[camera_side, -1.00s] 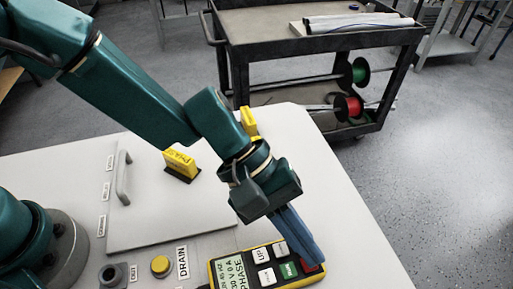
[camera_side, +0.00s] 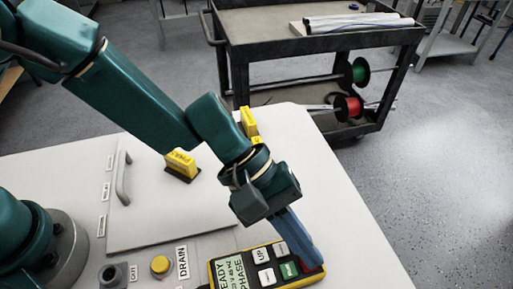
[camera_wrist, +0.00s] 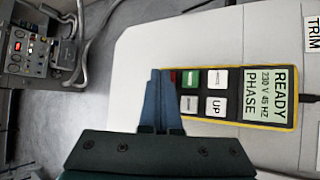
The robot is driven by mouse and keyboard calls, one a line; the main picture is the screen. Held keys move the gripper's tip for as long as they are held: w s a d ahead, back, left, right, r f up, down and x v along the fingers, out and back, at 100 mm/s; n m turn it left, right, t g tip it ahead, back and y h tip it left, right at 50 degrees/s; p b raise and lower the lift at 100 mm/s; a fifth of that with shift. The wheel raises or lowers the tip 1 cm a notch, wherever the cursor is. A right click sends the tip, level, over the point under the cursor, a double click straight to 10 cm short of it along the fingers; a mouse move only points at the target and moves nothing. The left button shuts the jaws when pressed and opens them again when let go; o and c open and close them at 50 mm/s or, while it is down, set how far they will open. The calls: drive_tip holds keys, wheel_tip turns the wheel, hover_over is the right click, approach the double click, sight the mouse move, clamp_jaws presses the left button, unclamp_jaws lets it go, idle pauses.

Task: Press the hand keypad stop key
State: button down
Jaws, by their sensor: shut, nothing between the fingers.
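The hand keypad (camera_side: 250,262) is a yellow-edged black unit lying on the white bench top. Its screen (camera_wrist: 265,94) reads READY, 230 V 45 HZ, PHASE in the wrist view. It has a white UP key (camera_wrist: 216,106), other white keys, a green key (camera_wrist: 190,79) and a red key (camera_wrist: 172,76) at the end away from the screen. My gripper (camera_side: 314,265) is shut and empty, its blue fingers pointing down over the red key. The fingertips (camera_wrist: 162,74) partly hide that key in the wrist view. I cannot tell whether they touch it.
A yellow button (camera_side: 160,265) by the DRAIN label and a dark EXIT-side knob (camera_side: 112,274) sit left of the keypad. Yellow handles (camera_side: 182,164) and a panel with a grey handle (camera_side: 123,178) are behind. A cart (camera_side: 300,60) with spools stands beyond the bench.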

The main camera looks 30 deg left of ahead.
drive_tip(key=shift+r, duration=0.8)
drive_tip(key=shift+r, duration=2.5)
